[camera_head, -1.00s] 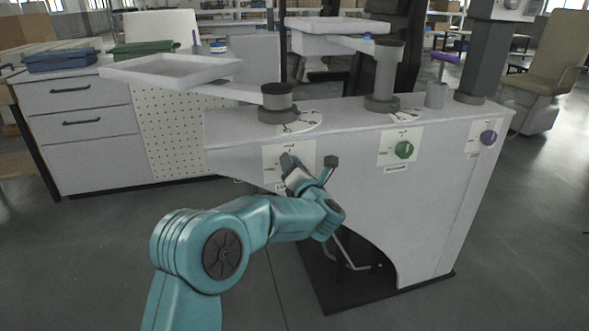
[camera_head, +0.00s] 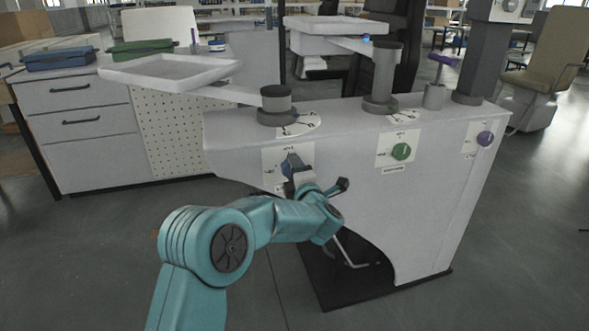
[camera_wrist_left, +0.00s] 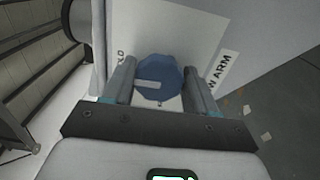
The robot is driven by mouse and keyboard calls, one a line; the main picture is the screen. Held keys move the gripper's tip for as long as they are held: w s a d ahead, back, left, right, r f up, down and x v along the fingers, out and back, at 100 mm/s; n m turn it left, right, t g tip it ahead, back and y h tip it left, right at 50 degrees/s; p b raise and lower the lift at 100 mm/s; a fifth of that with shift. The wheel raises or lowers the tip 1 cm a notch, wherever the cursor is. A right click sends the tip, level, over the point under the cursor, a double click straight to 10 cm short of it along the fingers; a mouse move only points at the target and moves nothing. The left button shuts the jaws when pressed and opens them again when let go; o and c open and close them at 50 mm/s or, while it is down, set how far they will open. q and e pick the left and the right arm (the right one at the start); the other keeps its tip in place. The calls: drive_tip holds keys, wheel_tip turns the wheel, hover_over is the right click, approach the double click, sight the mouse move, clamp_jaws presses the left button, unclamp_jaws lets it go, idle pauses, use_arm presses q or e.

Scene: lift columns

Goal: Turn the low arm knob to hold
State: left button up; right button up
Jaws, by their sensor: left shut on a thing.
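The low arm knob is blue with a white mark; it shows in the left wrist view (camera_wrist_left: 165,75) between my fingers, and partly in the head view (camera_head: 290,161). The mark lies on the left part of its face. It sits on a white label plate (camera_head: 273,178), whose printing reads partly "LD" and, at the side, "W ARM" in the wrist view. My left gripper (camera_head: 294,168) is shut on the knob, one finger on each side, and hides much of it in the head view. My right gripper is not in view.
The grey bench front also carries a green knob (camera_head: 401,151) and a purple knob (camera_head: 485,138). Above the blue knob stands a short dark post (camera_head: 276,100) with a tray (camera_head: 170,72) on an arm. A dark opening lies below my forearm.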

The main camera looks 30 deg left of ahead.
use_arm(q)
drive_tip(key=shift+f+m, duration=0.15)
drive_tip(key=shift+m, duration=0.15)
drive_tip(key=o, duration=1)
drive_tip(key=p+v, duration=0.1)
drive_tip(key=v, duration=1.5)
drive_tip(key=shift+s+p, duration=0.2)
drive_tip(key=shift+p, duration=0.15)
drive_tip(key=shift+d, duration=0.15)
